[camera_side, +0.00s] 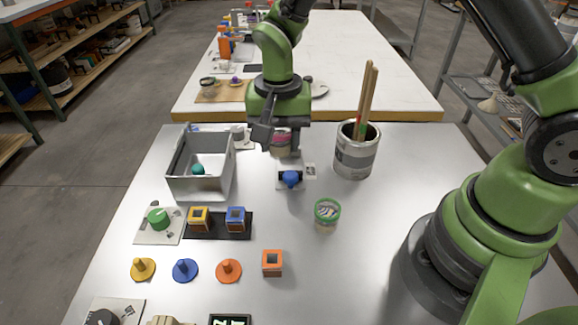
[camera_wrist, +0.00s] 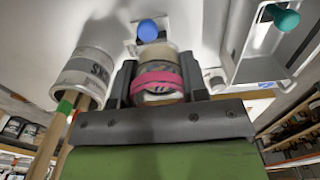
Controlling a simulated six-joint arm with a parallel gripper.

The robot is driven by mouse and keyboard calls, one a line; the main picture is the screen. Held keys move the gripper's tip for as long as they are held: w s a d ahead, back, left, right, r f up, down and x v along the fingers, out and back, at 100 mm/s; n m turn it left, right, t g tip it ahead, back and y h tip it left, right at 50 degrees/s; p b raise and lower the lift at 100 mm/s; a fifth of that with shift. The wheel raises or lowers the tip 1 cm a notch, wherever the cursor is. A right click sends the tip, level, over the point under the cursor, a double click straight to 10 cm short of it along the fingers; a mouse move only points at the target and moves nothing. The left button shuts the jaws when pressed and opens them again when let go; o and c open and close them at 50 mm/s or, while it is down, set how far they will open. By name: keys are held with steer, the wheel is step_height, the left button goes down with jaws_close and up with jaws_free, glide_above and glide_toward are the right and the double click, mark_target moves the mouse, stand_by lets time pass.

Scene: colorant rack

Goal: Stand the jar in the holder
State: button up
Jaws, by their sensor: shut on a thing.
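My gripper (camera_side: 284,132) is at the back middle of the table in the side view. It is shut on a jar with a pink band (camera_side: 281,142). In the wrist view the jar (camera_wrist: 158,84) sits between the two fingers of my gripper (camera_wrist: 159,75). The side view does not clearly show whether the jar's base touches the table. A second small jar with a green rim (camera_side: 327,213) stands on the table, nearer the camera. I cannot tell for certain which thing is the holder.
A can with wooden sticks (camera_side: 355,158) stands right of my gripper. A grey bin (camera_side: 172,182) is to the left. A blue knob (camera_side: 291,179) stands just in front. Yellow (camera_side: 199,219) and blue (camera_side: 236,219) square blocks sit on a black plate; an orange block (camera_side: 272,263) stands nearer.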

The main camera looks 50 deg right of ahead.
steer(key=w+d, duration=0.4)
steer(key=d, duration=0.2)
glide_above(290, 164)
step_height(290, 164, down, 4)
steer(key=shift+f, duration=2.75)
steer(key=shift+f, duration=0.15)
steer(key=o, duration=0.9)
